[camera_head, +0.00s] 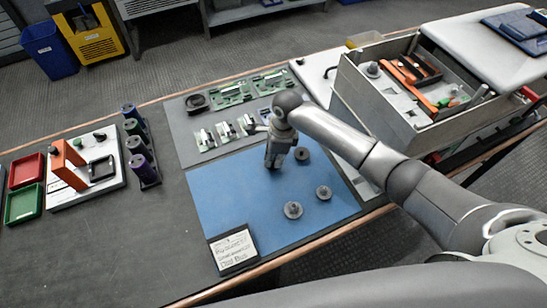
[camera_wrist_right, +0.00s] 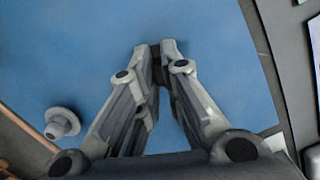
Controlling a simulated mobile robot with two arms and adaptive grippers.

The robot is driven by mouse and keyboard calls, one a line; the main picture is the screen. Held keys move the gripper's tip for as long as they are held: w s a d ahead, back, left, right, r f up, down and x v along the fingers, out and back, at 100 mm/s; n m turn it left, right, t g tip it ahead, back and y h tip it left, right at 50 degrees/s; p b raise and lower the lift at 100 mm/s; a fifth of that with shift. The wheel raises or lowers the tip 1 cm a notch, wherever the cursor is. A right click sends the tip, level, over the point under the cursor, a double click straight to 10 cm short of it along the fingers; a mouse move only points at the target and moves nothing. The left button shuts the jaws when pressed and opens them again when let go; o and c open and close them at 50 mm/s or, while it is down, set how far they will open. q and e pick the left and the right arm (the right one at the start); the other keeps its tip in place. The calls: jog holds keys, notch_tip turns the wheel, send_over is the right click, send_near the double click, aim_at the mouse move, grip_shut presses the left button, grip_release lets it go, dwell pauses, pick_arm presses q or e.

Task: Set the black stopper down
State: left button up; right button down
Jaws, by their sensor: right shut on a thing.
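My right gripper (camera_head: 272,165) points down over the blue mat (camera_head: 225,185), left of the grey stoppers. In the wrist view its fingertips (camera_wrist_right: 157,62) are closed together on a small dark thing (camera_wrist_right: 157,70), which I take to be the black stopper. The fingers hide most of it, and I cannot tell whether it touches the mat. My left gripper is not in view.
Grey stoppers stand on the mat at the front (camera_head: 293,210), at the right (camera_head: 323,192) and near my gripper (camera_head: 302,154). A label stand (camera_head: 233,250) is at the front edge. Circuit boards (camera_head: 232,93) lie behind; a grey toolbox (camera_head: 385,105) stands right. The mat's left half is clear.

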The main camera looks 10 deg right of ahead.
jog(key=shift+f, duration=0.1)
jog(key=c, duration=1.6)
grip_release()
jog(key=shift+o, duration=0.2)
notch_tip(320, 180, up, 12)
jog(key=d, duration=0.1)
jog(key=shift+s+d, duration=0.15)
jog(key=shift+d, duration=0.2)
